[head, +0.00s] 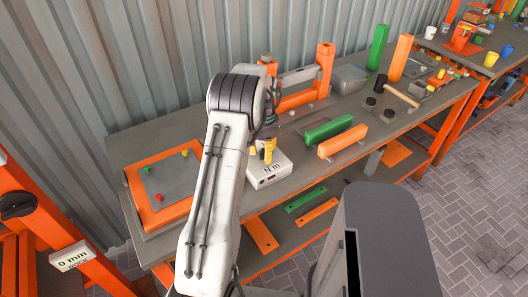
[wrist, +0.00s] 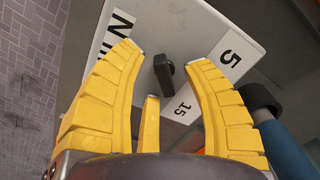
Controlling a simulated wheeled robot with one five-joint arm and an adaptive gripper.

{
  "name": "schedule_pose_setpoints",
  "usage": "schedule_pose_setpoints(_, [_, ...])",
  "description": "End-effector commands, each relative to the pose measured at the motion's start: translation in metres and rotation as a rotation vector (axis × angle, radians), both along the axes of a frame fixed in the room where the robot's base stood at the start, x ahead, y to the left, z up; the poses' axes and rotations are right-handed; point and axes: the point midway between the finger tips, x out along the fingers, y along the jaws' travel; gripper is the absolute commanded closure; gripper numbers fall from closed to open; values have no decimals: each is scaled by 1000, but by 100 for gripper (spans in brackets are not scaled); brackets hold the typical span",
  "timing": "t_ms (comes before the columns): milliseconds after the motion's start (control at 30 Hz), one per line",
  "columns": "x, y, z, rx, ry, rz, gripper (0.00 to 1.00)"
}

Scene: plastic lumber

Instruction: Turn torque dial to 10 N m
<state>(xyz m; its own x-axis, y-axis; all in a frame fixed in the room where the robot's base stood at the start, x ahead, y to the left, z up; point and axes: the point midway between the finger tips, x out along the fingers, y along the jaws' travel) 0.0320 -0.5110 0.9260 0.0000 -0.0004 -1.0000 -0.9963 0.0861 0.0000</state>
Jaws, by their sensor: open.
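The torque dial is a black knob (wrist: 163,72) on a light grey box (wrist: 185,25) in the wrist view. White labels on the box read "N m", "5" and "15"; no "10" label shows, and part of the face is hidden behind my fingers. I cannot tell which mark the knob points to. My gripper (wrist: 162,58) is open, its yellow fingers on either side of the knob, with no clear contact. In the head view the white "N m" box (head: 268,177) stands on the workbench under my gripper (head: 268,155), and the knob is hidden there.
The workbench (head: 215,135) also holds an orange-framed tray (head: 150,208) at left, green (head: 328,128) and orange (head: 342,141) bars right of the box, and a mallet (head: 396,90). A "0 mm" label (head: 71,257) is on an orange stand at far left.

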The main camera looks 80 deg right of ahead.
Motion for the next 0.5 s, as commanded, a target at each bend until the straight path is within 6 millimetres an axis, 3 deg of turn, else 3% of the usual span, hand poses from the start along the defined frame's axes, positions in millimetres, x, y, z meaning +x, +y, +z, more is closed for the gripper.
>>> schedule_pose_setpoints(67, [0,0,0,0,0,0,53])
schedule_pose_setpoints(500, [0,0,0,0,0,0,92])
